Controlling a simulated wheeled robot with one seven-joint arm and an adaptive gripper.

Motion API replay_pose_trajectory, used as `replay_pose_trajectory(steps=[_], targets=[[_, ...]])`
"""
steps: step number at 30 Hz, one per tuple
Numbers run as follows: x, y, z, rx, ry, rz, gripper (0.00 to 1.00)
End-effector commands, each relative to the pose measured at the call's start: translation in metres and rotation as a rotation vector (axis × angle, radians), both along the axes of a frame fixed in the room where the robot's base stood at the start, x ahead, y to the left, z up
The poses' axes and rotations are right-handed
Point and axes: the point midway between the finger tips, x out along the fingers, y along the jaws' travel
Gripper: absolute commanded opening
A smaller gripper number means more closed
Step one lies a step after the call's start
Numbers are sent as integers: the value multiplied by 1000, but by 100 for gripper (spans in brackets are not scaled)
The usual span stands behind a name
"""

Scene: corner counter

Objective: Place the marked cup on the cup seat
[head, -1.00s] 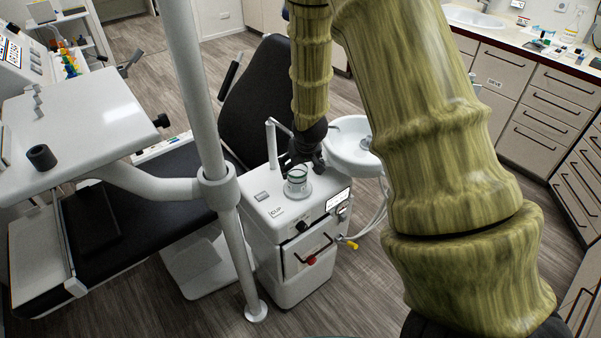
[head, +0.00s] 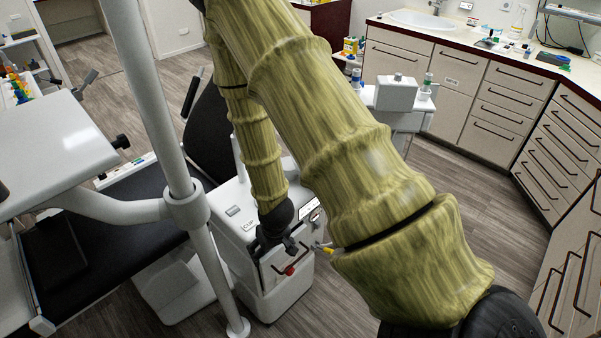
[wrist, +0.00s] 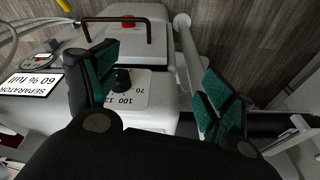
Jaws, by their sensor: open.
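My gripper (head: 280,243) is open and empty in front of the upper front edge of the white unit (head: 238,262). In the wrist view my gripper (wrist: 162,92) shows its green pads wide apart, with only a black knob (wrist: 121,80) on a numbered dial in view between them. The label reading CUP (head: 249,225) shows on the unit's top. The cup and its seat are not visible now; my arm covers that part of the unit's top in the head view, and the wrist view does not show them.
A red knob (head: 290,270) and a dark handle are on the unit's front, close to my gripper. A white pole (head: 160,100) and a tray table (head: 60,140) stand at the left. The dark chair (head: 208,130) is behind. Open floor lies at the right.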

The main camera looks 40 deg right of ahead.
Motion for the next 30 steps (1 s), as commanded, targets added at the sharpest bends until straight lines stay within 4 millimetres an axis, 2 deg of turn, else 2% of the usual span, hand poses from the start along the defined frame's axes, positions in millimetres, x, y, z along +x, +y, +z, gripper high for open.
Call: replay_pose_trajectory(steps=[1,3,9,12,16,21,30], targets=[[-20,9,-16,4,25,11,82],[-44,22,-35,10,49,29,82],[-121,55,-79,15,123,74,82],[-160,68,-95,12,157,99,82],[-201,80,-107,5,194,125,82],[-229,83,-114,-1,220,144,82],[-234,85,-115,-3,222,149,82]])
